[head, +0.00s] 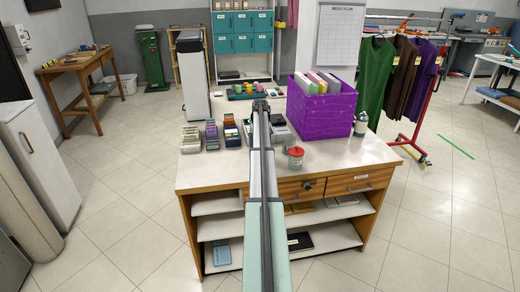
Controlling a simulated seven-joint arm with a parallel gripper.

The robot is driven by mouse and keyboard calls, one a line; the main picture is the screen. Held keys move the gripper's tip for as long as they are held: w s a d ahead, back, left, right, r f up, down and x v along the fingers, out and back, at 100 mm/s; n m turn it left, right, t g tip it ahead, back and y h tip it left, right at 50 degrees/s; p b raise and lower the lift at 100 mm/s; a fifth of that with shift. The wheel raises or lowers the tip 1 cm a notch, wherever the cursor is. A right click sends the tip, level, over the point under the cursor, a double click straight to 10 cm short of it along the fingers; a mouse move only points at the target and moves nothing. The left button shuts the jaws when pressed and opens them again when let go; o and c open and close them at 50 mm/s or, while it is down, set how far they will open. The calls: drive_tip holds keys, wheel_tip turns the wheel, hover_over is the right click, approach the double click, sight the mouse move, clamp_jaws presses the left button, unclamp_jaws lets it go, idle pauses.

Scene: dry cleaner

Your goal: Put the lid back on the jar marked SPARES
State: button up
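A small jar-like container (295,158) with a red top stands near the front edge of the counter (350,152), right of my arm. Its marking is too small to read, and I cannot tell whether the red part is a lid or the contents. A white and dark bottle (360,124) stands at the counter's right side. I cannot make out a separate loose lid. My gripper (261,104) is over the back middle of the counter, beyond the red-topped container and left of the purple bin. Its fingers are too small to show whether they are open. My arm hides part of the counter.
A purple bin (322,115) with folders stands right of my gripper. Several small boxes and stacks (211,134) lie left of it, with a dark device (281,130) beside my arm. A tray (238,96) of small coloured items lies behind. The front right counter is clear.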

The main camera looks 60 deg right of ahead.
wheel_tip(320, 180, up, 8)
drive_tip(key=shift+s+d+f, duration=0.1)
drive_tip(key=shift+s+f, duration=0.05)
drive_tip(key=s+d+r, duration=0.5)
drive_tip(key=s+d, duration=0.3)
drive_tip(key=s, duration=0.3)
drive_tip(key=shift+s+r, duration=0.15)
drive_tip(key=shift+r, duration=0.25)
wheel_tip(320, 180, down, 6)
drive_tip(key=shift+d+f, duration=0.1)
drive_tip(key=shift+f, duration=0.15)
idle(2.1)
drive_tip(key=o, duration=0.9)
drive_tip(key=shift+o, duration=0.2)
drive_tip(key=shift+r, duration=0.1)
